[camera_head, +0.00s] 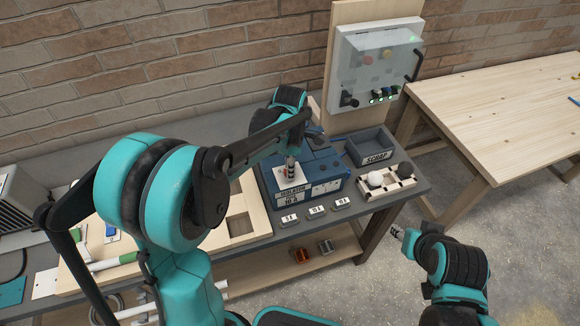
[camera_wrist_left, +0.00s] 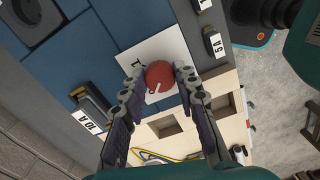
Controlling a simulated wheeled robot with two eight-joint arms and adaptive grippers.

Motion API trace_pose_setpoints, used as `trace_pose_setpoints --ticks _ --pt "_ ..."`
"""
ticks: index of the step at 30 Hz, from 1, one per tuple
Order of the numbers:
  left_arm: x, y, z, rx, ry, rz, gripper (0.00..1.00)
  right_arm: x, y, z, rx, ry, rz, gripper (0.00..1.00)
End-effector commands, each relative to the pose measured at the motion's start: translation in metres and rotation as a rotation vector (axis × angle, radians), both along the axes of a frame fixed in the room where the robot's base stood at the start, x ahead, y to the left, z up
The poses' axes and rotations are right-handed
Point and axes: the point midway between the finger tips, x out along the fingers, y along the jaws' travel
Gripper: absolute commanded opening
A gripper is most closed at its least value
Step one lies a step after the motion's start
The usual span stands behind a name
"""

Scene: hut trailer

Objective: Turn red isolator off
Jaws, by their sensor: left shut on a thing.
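The isolator is a blue box (camera_head: 327,170) on the grey bench, with a label reading ISOLATOR on its front. Its red round knob (camera_wrist_left: 160,75) carries a white line and sits on a white plate (camera_wrist_left: 150,47) with a dark mark near one edge. My left gripper (camera_head: 291,152) reaches down over the box from above. In the left wrist view its fingers (camera_wrist_left: 157,78) are shut on the red knob, one on each side. In the head view the arm and fingers hide the knob. My right gripper (camera_head: 397,232) is off the bench's front edge, away from the box; its fingers are too small to judge.
A grey SCRAP bin (camera_head: 370,147) and a tray with a white ball (camera_head: 375,179) stand right of the box. Small labelled blocks (camera_head: 317,211) line the front edge. A clear-covered panel (camera_head: 378,62) stands behind. A wooden table (camera_head: 490,95) is at right.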

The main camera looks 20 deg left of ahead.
Motion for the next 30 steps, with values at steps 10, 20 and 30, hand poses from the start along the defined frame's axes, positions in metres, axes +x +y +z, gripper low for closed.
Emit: trace_pose_setpoints --ticks 10,20,30 --pt "0.000 0.000 0.000 0.000 0.000 0.000 0.51 0.000 0.000 0.000 0.000 0.000 0.000 0.40" --pt "0.000 0.000 0.016 0.000 0.000 -0.001 0.51 0.000 0.000 0.000 0.000 0.000 0.000 0.40" --pt "0.000 0.000 0.088 0.000 0.000 0.000 0.51 0.000 0.000 0.000 0.000 0.000 0.000 0.40"
